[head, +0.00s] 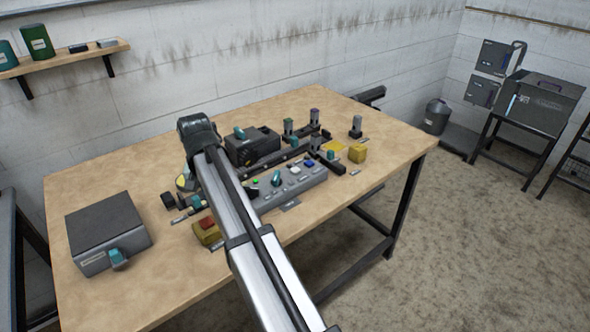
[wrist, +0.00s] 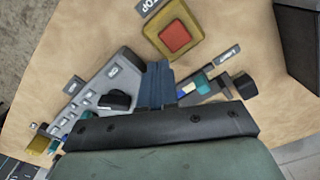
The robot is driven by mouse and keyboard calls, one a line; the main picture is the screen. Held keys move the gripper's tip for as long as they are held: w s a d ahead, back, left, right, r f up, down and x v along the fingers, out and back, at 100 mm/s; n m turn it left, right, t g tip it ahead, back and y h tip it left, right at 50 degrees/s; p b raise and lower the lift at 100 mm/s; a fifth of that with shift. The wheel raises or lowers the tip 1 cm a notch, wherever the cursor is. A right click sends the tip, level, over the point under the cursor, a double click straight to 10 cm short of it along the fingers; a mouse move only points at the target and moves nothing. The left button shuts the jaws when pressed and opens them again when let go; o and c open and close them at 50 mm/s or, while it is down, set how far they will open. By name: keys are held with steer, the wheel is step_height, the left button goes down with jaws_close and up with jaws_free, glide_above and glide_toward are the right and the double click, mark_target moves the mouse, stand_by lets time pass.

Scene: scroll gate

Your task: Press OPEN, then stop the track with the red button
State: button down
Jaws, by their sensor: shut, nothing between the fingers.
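The red button (head: 208,223) sits on a yellow box (head: 203,237) near the front edge of the table. In the wrist view the red button (wrist: 174,36) lies just beyond my fingertips, beside a STOP label. The grey control panel (head: 290,190) carries a row of small buttons and a teal knob (head: 276,180); the panel (wrist: 100,88) also shows left of my fingers in the wrist view. I cannot read which button is OPEN. My gripper (wrist: 157,72) is shut and empty, above the table between panel and red button. My arm hides it in the head view.
Behind the panel stand a dark box (head: 251,147) and a dark track with upright posts (head: 314,117). A grey box (head: 107,232) stands at the table's left. The table's back left is clear.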

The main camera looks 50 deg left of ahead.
mark_target(206, 221)
steer(key=s+f, duration=0.2)
steer(key=s, duration=0.1)
steer(key=shift+d, duration=0.15)
steer(key=shift+f, duration=1.4)
step_height(206, 221, up, 8)
steer(key=shift+r, duration=0.1)
